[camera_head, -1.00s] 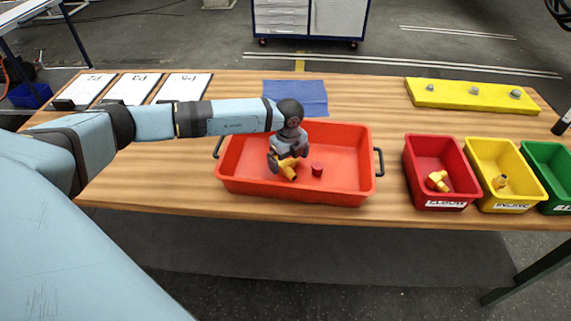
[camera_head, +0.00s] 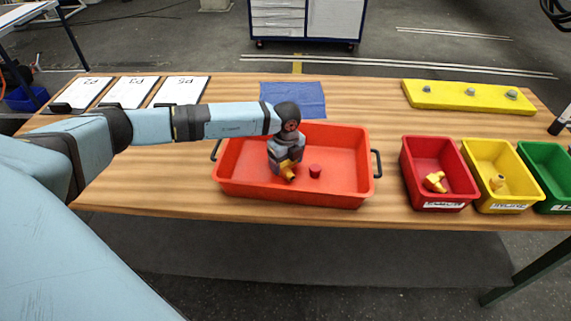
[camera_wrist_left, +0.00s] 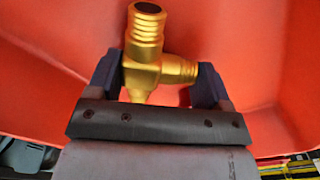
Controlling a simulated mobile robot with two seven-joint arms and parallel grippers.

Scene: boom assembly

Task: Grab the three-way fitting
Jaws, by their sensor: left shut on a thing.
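The three-way fitting (camera_head: 288,174) is yellow-gold and sits in the orange-red tray (camera_head: 230,187), under my left gripper (camera_head: 286,166). In the left wrist view the fitting (camera_wrist_left: 146,72) shows ribbed ends, one pointing up in the picture and one to the right. My left gripper (camera_wrist_left: 155,78) is shut on it, with one dark finger on each side. The lower part of the fitting is hidden behind the gripper body. I cannot tell whether the fitting touches the tray floor. My right gripper is not in view.
A small red cylindrical part (camera_head: 315,171) lies in the tray, right of the fitting. A red bin (camera_head: 425,155) and a yellow bin (camera_head: 484,158) hold yellow fittings, with a green bin (camera_head: 540,162) beyond. A blue cloth (camera_head: 293,98) lies behind the tray.

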